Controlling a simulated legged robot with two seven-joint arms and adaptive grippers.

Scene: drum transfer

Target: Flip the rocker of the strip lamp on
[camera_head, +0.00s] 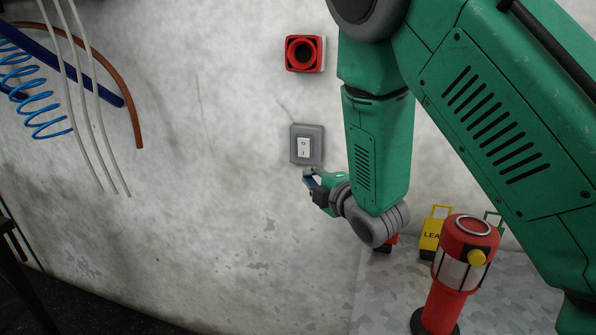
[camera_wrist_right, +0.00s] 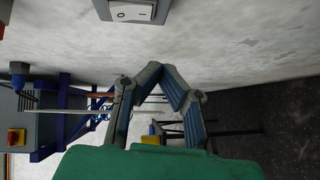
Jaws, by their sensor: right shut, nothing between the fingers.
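A grey wall switch box (camera_head: 293,147) carries a white rocker (camera_head: 303,148) marked 0 at the top and I at the bottom. I cannot tell which side is pressed in. My right gripper (camera_head: 307,175) is shut and empty, just below the switch box and apart from the rocker. In the right wrist view the rocker (camera_wrist_right: 133,11) is at the top edge, partly cut off, and the shut fingers (camera_wrist_right: 176,88) are below it. The strip lamp itself does not show. My left gripper is not in view.
A red round wall fitting (camera_head: 304,54) sits above the switch. Blue coiled hose (camera_head: 35,100) and cables hang at the left. The wall left of the switch is clear.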

